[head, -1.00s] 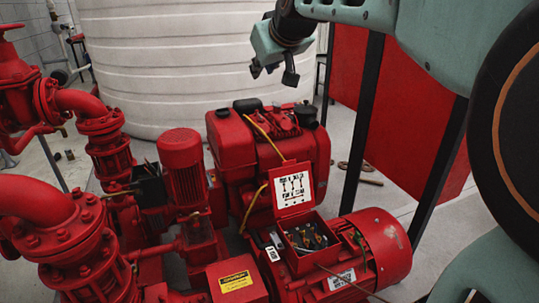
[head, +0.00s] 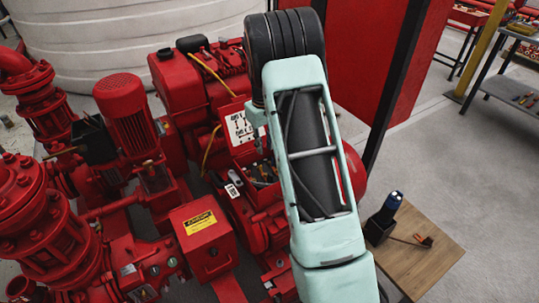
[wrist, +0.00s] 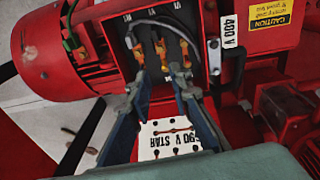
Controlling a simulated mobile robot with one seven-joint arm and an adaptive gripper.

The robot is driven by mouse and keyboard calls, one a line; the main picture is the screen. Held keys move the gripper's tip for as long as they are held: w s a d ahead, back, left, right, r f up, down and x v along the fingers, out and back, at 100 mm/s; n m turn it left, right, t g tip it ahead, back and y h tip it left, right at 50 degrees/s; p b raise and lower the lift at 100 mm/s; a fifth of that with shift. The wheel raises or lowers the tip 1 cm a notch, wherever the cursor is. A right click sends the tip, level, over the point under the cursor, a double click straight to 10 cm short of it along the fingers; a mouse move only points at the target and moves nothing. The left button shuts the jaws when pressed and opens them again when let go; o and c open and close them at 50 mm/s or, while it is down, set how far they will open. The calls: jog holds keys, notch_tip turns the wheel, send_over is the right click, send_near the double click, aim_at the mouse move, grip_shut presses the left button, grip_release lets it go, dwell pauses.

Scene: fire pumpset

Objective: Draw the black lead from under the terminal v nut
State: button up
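The open terminal box (wrist: 165,40) of the red motor (wrist: 60,55) shows in the wrist view, with several leads and orange-yellow ends inside. Dark leads (wrist: 150,22) loop near its far wall. I cannot tell which is the black lead at terminal V, and the nut is too small to make out. The box lid (wrist: 170,140), with a white "690 V STAR" plate, hangs open between my fingers. My gripper (wrist: 158,84) is open and empty, its tips at the box's near edge. In the head view my gripper (head: 258,120) is partly hidden by my arm, above the box (head: 262,172).
A white "400 V" tag (wrist: 229,30) sits beside the box. Red pumps and pipes (head: 50,220) crowd the left. A wooden table (head: 420,262) at the lower right bears a dark holder with a blue-topped tool (head: 388,212) and a small orange-black item (head: 424,241).

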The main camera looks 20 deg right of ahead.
jog(key=g, duration=0.1)
send_over(270, 175)
notch_tip(270, 175, down, 5)
jog(key=shift+d+r, duration=0.1)
jog(key=shift+r, duration=0.05)
jog(key=shift+f+b, duration=2.15)
jog(key=shift+f, duration=1.2)
grip_shut()
